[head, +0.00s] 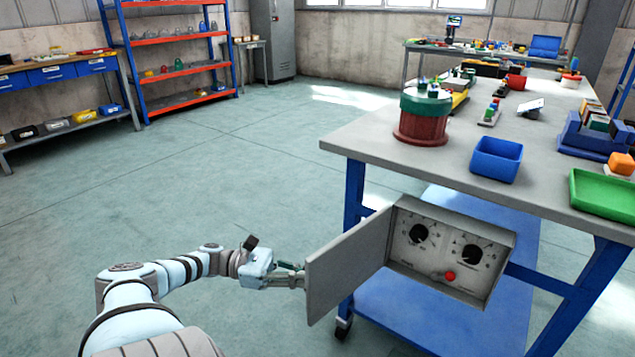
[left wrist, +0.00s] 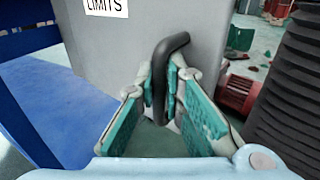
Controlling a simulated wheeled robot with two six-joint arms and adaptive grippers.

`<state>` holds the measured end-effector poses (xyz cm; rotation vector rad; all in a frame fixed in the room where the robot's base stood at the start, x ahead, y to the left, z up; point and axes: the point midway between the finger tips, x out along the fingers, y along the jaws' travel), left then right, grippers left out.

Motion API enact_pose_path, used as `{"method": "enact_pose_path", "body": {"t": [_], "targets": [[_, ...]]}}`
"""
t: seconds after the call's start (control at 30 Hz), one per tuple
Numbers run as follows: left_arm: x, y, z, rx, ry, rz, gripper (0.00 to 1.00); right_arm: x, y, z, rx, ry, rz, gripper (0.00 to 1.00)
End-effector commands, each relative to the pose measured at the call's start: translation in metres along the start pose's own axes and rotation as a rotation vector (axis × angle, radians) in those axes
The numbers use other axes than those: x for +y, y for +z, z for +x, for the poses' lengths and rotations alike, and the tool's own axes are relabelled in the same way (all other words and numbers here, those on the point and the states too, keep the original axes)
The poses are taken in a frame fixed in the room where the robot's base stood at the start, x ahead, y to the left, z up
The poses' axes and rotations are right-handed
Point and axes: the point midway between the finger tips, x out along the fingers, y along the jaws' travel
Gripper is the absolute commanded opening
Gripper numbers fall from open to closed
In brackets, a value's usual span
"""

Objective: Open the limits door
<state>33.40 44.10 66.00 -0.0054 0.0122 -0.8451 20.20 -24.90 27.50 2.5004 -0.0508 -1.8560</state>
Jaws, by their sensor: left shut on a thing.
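The limits door (head: 346,262) is a grey panel that stands swung open to the left of its grey box (head: 451,238), which hangs under the table top. Two black dials and a red button (head: 449,276) show inside the box. In the left wrist view the door's outer face (left wrist: 150,40) carries a "LIMITS" label (left wrist: 106,7) and a black bent handle (left wrist: 165,62). My left gripper (left wrist: 162,100) is shut on the handle, its green pads on either side of it. In the head view my left gripper (head: 290,278) is beside the door, and the door hides its tips. My right gripper is not in view.
The table (head: 370,138) above holds a blue bin (head: 496,160), a green tray (head: 603,193) and a red-and-green drum (head: 422,118). Its blue leg (head: 353,198) and lower shelf (head: 430,320) are close to the door. The floor left of the door is clear.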

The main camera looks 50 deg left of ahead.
Motion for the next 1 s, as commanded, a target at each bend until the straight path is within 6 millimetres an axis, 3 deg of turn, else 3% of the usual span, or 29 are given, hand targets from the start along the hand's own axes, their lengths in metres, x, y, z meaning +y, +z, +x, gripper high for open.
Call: {"method": "enact_pose_path", "body": {"t": [0.2,0.23,0.37,0.77,1.0], "targets": [[0.001,0.005,0.005,-0.014,-0.012,0.000,0.00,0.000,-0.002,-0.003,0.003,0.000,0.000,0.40],[0.001,0.005,0.005,-0.014,-0.013,0.000,0.11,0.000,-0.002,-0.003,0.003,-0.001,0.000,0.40],[0.001,0.005,0.006,-0.015,-0.014,0.001,0.30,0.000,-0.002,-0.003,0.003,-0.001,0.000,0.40],[0.000,0.005,0.000,-0.013,-0.010,0.001,0.30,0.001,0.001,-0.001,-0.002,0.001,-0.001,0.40],[0.004,0.002,-0.048,-0.008,-0.001,-0.001,0.30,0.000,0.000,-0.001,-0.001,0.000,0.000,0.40]]}}
